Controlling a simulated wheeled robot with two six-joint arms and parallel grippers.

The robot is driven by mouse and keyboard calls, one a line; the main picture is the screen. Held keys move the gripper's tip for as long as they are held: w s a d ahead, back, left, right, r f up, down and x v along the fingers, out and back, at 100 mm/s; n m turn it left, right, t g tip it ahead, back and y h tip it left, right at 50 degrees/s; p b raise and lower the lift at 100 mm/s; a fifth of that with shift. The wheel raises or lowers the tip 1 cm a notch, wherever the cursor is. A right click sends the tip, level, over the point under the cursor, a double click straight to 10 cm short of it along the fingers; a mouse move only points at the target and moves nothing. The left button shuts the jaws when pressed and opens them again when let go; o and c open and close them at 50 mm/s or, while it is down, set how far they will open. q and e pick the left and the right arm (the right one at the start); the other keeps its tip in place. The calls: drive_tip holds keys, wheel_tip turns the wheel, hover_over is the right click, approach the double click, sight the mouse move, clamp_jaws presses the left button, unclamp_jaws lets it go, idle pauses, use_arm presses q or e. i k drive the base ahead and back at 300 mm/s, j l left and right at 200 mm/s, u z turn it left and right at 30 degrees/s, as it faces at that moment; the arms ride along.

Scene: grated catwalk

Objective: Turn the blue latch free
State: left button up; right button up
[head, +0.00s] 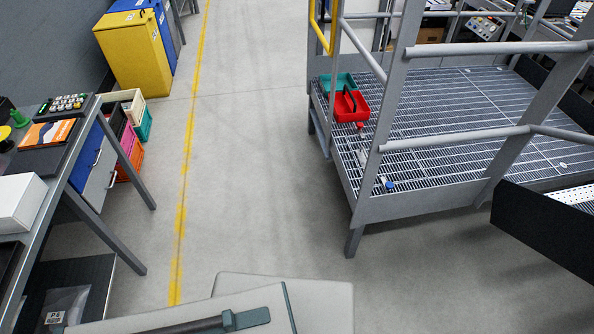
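A small blue piece (388,185), which looks like the blue latch, is at the near left corner of the raised grated catwalk (440,165), close to the foot of a grey railing post. A pale part sits beside it. It is too small here to tell which way it is turned. A small red piece (359,128) is further back along the same edge. Neither of my grippers is in view, and nothing of mine touches the latch.
A red tray (350,106) and a teal tray (338,83) sit on the catwalk's left edge. Grey rails (455,135) cross above the grating. A black-sided bench (545,225) stands at right, a cluttered workbench (60,170) at left. The floor (255,180) between is clear.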

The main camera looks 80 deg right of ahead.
sight(388, 186)
drive_tip(key=z, duration=3.65)
drive_tip(key=i+j, duration=0.1)
drive_tip(key=j, duration=0.35)
drive_tip(key=z, duration=0.05)
